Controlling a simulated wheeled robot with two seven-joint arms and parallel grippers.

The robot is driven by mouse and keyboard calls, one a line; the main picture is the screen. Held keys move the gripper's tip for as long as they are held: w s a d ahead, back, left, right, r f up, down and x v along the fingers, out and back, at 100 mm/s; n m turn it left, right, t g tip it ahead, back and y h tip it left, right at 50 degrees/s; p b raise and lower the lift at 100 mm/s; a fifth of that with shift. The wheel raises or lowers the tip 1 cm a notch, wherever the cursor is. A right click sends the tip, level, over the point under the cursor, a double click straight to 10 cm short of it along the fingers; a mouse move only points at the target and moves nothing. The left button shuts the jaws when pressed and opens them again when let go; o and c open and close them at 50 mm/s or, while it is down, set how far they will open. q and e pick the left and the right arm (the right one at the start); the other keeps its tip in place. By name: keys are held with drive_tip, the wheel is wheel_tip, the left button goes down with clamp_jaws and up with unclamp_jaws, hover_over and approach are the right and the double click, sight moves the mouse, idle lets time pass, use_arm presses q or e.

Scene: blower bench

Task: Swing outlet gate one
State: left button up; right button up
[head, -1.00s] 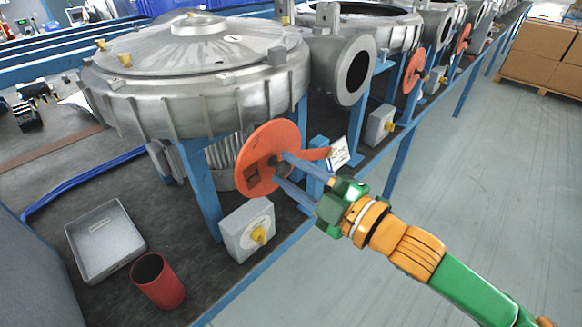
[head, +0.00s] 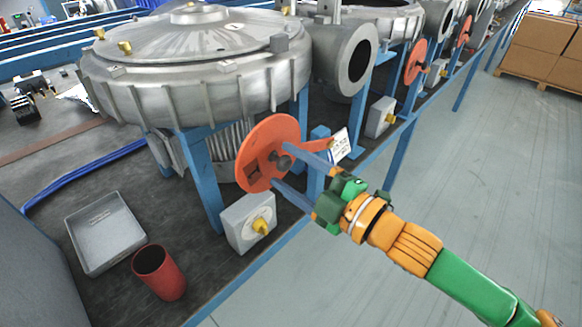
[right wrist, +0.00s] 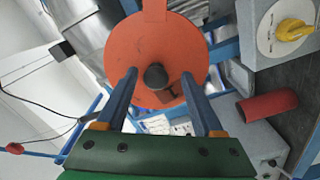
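The first outlet gate is an orange disc (head: 254,134) with a dark knob (head: 279,161) and an orange lever arm (head: 312,146). It stands at the front of the nearest blower housing (head: 195,80). My right gripper (head: 280,167) is open at the disc, with one finger on each side of the knob. In the right wrist view the knob (right wrist: 156,76) shows between the fingertips (right wrist: 158,73), with a visible gap on both sides. The disc (right wrist: 125,45) fills the upper middle there. My left gripper is not in view.
A grey box with a yellow knob (head: 261,227) stands just below the disc. A red cup (head: 167,281) and a grey tray (head: 76,228) are on the dark bench at left. More housings and orange discs (head: 415,61) line the bench beyond.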

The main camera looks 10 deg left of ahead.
drive_tip(key=b+v, duration=0.1)
drive_tip(key=v, duration=0.6)
drive_tip(key=shift+b, duration=0.4)
